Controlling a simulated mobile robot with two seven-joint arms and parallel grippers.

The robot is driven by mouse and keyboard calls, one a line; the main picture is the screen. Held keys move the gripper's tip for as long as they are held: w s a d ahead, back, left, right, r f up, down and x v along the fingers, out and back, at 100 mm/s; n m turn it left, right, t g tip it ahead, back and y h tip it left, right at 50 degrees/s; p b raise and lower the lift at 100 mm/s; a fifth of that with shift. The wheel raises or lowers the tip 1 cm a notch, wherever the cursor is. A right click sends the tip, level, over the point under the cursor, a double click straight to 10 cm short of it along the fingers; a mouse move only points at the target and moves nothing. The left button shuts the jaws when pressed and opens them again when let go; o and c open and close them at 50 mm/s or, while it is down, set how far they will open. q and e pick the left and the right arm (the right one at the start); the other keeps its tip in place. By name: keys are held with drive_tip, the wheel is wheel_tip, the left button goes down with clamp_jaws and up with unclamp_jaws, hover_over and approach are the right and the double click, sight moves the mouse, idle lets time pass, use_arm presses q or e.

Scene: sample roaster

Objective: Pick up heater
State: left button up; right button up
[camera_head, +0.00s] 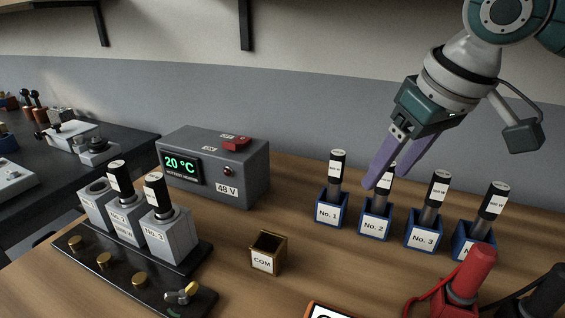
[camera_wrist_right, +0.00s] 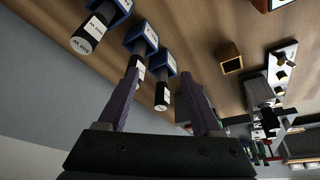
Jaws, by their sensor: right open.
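Several heaters, grey rods with black caps and white wattage labels, stand upright in blue blocks: the No. 1 heater (camera_head: 338,172), the No. 2 heater (camera_head: 378,201), the No. 3 heater (camera_head: 432,207) and a rightmost one (camera_head: 487,215). My right gripper (camera_head: 384,176) is open and empty, its purple fingers pointing down in front of the No. 2 heater and partly hiding it. In the right wrist view, heater caps (camera_wrist_right: 162,97) show around and between the open fingers, one partly behind the left finger. I cannot tell whether a finger touches one. My left gripper is out of view.
A grey 48 V control box (camera_head: 226,168) reads 20 °C. A black base (camera_head: 125,270) with grey numbered blocks stands at the left. A COM box (camera_head: 268,252) sits mid-table. Red (camera_head: 468,275) and black (camera_head: 543,295) plugs crowd the front right.

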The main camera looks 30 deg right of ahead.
sight(382, 190)
drive_tip(key=shift+m, duration=0.7)
drive_tip(key=w+d+f, duration=0.1)
drive_tip(key=f, duration=0.1)
drive_tip(key=w+d+f+b, duration=0.1)
drive_tip(key=w+f, duration=0.1)
drive_tip(key=w+d+f, duration=0.2)
drive_tip(key=f, duration=0.1)
drive_tip(key=shift+d+b, duration=0.1)
drive_tip(key=shift+b, duration=0.25)
drive_tip(key=c, duration=1)
clamp_jaws()
